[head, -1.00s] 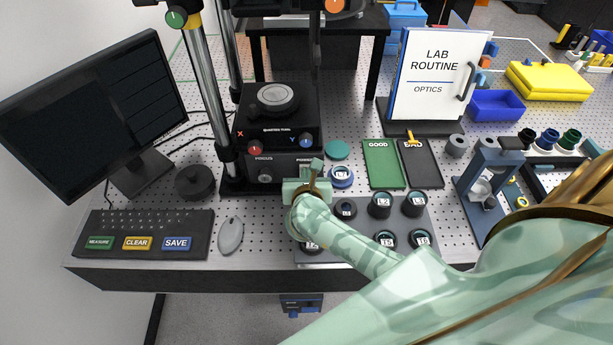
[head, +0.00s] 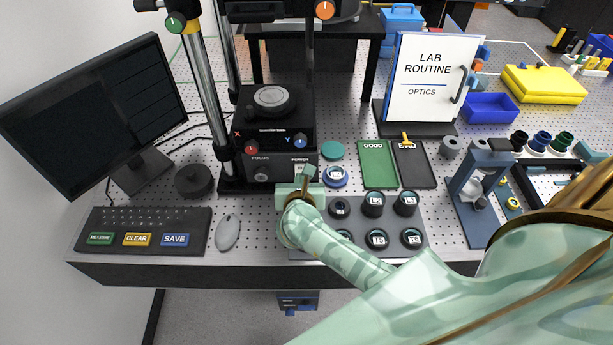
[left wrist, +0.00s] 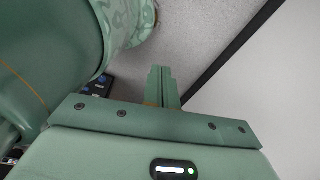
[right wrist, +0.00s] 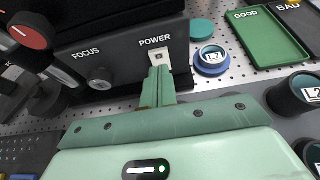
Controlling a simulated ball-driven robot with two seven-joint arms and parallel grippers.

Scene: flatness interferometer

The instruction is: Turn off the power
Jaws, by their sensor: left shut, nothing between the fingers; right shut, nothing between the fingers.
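The interferometer's black base (head: 268,170) carries a POWER label and a FOCUS knob (right wrist: 99,78) on its front. In the right wrist view a small pale power switch (right wrist: 157,58) sits just under the POWER label. My right gripper (right wrist: 161,70) is shut and empty, its fingertips right at the lower part of the switch. I cannot tell whether they touch it, or which way the switch is set.
A lens tray (head: 345,247) with several labelled lenses lies under my right forearm. A blue-ringed lens (right wrist: 211,60) stands right of the switch, near the green GOOD tray (head: 378,177). A keyboard (head: 140,232), mouse (head: 227,232) and dark monitor (head: 95,110) are on the left.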

